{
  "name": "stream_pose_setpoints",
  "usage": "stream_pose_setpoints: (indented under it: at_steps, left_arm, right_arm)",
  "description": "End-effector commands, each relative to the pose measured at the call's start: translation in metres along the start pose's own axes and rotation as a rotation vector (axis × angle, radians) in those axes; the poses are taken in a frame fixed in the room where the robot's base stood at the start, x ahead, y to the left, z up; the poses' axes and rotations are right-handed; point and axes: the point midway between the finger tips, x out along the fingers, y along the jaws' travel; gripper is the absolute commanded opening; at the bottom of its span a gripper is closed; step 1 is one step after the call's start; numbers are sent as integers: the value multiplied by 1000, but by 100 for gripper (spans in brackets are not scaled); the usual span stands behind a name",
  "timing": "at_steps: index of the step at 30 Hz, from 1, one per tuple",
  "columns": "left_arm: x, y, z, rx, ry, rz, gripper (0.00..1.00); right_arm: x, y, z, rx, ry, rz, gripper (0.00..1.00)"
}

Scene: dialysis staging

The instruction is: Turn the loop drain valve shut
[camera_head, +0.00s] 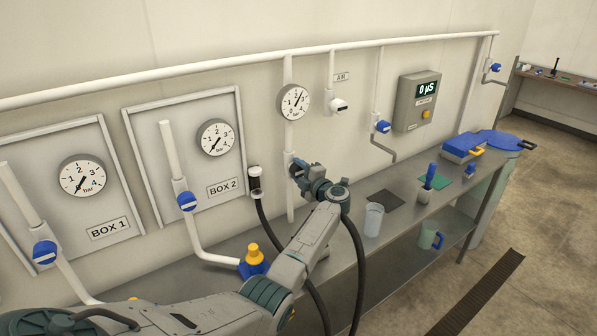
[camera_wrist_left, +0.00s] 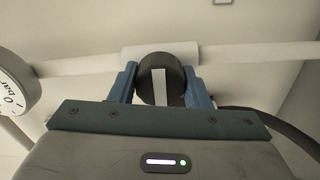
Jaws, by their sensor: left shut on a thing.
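My left gripper (camera_head: 298,170) is at the white vertical pipe below a round gauge on the wall. In the left wrist view its two blue fingers (camera_wrist_left: 160,82) stand on either side of a round black valve knob (camera_wrist_left: 146,88) and are shut on it. The knob has a white stripe that runs across the line of the white pipe (camera_wrist_left: 240,54) behind it. In the head view the gripper mostly hides this knob. No label shows which valve is the loop drain valve. My right gripper is not in view.
Blue-handled valves (camera_head: 382,127) sit on other pipes, two of them at the BOX 1 and BOX 2 panels. A gauge (camera_head: 293,102) is above my gripper. A steel bench (camera_head: 345,232) carries a clear beaker (camera_head: 373,220). A black hose hangs near my arm.

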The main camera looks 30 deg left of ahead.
Motion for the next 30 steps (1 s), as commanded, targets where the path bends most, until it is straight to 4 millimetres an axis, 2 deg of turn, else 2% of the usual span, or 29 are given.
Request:
stream_pose_setpoints:
  at_steps: [1, 4, 12, 16, 20, 24, 30]
  left_arm:
    - [0, -1, 0, 3, -1, -1, 45]
    - [0, -1, 0, 2, -1, -1, 65]
    - [0, 0, 0, 0, 0, 0, 65]
    - [-8, -2, 1, -1, -2, 0, 65]
    - [-28, -5, 1, -3, -3, -1, 65]
    - [-58, -6, 2, -3, -3, -1, 65]
    - [-92, -4, 2, -1, -2, -1, 65]
  right_arm:
    - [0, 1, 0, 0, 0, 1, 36]
    - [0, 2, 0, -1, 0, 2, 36]
    - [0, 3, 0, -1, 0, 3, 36]
    - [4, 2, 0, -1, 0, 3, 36]
    - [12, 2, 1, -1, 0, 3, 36]
    - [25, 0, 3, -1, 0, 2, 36]
    - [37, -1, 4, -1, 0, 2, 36]
